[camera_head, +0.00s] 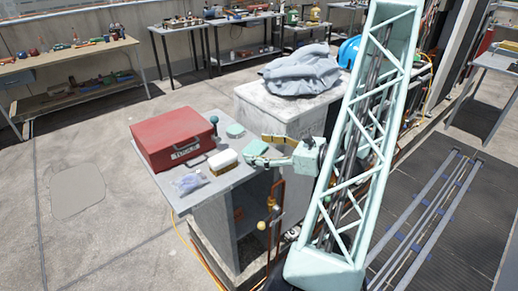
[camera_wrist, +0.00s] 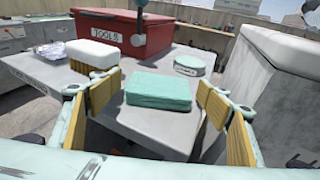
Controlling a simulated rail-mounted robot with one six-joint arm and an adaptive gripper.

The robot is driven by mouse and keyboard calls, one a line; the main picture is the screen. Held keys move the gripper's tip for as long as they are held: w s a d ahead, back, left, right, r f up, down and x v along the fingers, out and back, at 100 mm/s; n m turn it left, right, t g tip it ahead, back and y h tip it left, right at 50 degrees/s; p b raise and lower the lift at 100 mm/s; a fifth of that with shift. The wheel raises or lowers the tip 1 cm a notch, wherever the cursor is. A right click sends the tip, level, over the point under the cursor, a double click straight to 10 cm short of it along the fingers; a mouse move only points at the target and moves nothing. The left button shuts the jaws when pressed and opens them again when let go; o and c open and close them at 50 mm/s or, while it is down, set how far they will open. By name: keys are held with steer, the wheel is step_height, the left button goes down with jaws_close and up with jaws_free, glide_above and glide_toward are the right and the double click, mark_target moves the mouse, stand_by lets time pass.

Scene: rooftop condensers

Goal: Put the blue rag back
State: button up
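A folded teal-blue cloth (camera_wrist: 158,91), which looks like the blue rag, lies flat on a grey cabinet top (camera_wrist: 150,128). In the head view the rag (camera_head: 256,147) is small and partly hidden by my gripper (camera_head: 265,150). My gripper (camera_wrist: 157,98) is open, with its yellow-padded fingers apart to the left and right of the rag in the wrist view. A gap shows between each finger and the rag, and nothing is held. I cannot tell how far the fingertips reach along it.
A red toolbox (camera_head: 173,138), a white block (camera_head: 223,161), a round tin (camera_head: 235,130) and a pale crumpled item (camera_head: 188,182) share the cabinet top. A taller unit with a grey-blue tarp (camera_head: 301,73) stands behind. Cluttered benches (camera_head: 70,55) line the back.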

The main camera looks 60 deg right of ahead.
steer(key=shift+r, duration=0.2)
stand_by(0.3)
steer(key=a+p+v, duration=0.1)
steer(key=p+v, duration=0.1)
steer(key=v, duration=1)
steer(key=shift+d+p, duration=0.3)
steer(key=shift+d, duration=0.2)
steer(key=shift+w+r, duration=0.1)
stand_by(0.9)
